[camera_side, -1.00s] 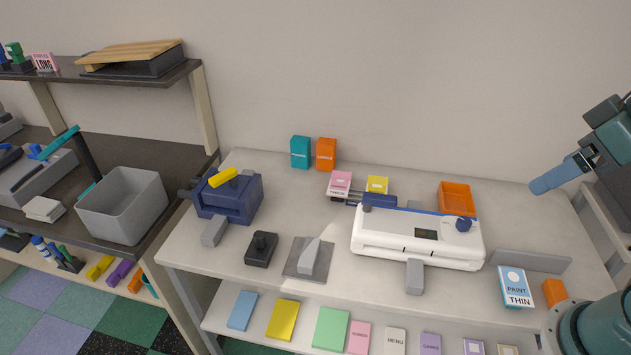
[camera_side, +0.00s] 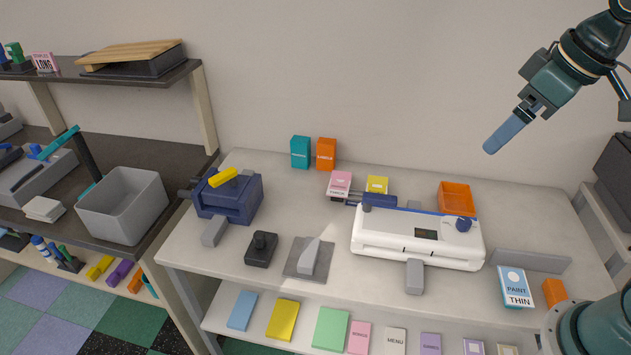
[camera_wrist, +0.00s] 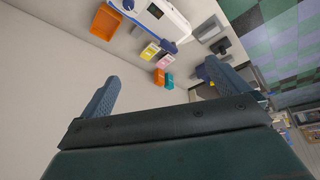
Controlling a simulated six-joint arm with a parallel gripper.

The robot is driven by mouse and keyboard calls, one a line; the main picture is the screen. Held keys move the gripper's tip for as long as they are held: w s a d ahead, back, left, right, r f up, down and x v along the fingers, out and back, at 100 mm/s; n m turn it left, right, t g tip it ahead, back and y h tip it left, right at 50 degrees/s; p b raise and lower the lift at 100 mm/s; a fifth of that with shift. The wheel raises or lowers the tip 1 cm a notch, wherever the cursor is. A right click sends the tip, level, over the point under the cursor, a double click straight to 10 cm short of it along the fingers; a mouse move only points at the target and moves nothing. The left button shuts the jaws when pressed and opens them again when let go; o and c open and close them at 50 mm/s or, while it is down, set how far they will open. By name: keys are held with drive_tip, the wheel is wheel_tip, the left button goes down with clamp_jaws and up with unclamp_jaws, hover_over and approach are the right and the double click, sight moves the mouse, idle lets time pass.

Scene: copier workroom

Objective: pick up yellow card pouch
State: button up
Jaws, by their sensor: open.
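A small yellow packet (camera_side: 377,184), which looks like the card pouch, stands on the table behind the white laminator (camera_side: 415,240). A pink packet (camera_side: 340,182) is beside it on the left. The yellow packet also shows in the wrist view (camera_wrist: 150,50), between the orange tray and the pink packet. A larger yellow item (camera_side: 283,320) lies on the lower shelf. My gripper (camera_side: 491,147) is open and empty, high above the table at the right, well apart from the packets. In the wrist view its two fingers (camera_wrist: 162,70) are spread wide.
An orange tray (camera_side: 456,198) is right of the yellow packet. Teal (camera_side: 300,152) and orange (camera_side: 326,154) boxes stand by the wall. A blue machine (camera_side: 229,197) is at left.

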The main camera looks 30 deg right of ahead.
drive_tip(key=w+d+f+n+g, duration=0.1)
drive_tip(key=w+n, duration=0.1)
drive_tip(key=w, duration=0.7)
drive_tip(key=n+g+y, duration=0.1)
drive_tip(key=n+g, duration=0.2)
drive_tip(key=n, duration=0.2)
hover_over(377, 189)
drive_tip(key=shift+s+d+f, duration=0.15)
drive_tip(key=shift+f, duration=6.95)
drive_tip(key=shift+s+d+f, duration=0.1)
drive_tip(key=shift+d+f, duration=0.05)
drive_tip(key=shift+f, duration=6.95)
drive_tip(key=shift+a+f, duration=0.15)
drive_tip(key=shift+f, duration=1.15)
drive_tip(key=shift+a+f, duration=0.1)
drive_tip(key=shift+f, duration=1.2)
drive_tip(key=shift+f, duration=0.25)
drive_tip(key=c, duration=0.7)
drive_tip(key=shift+r, duration=0.2)
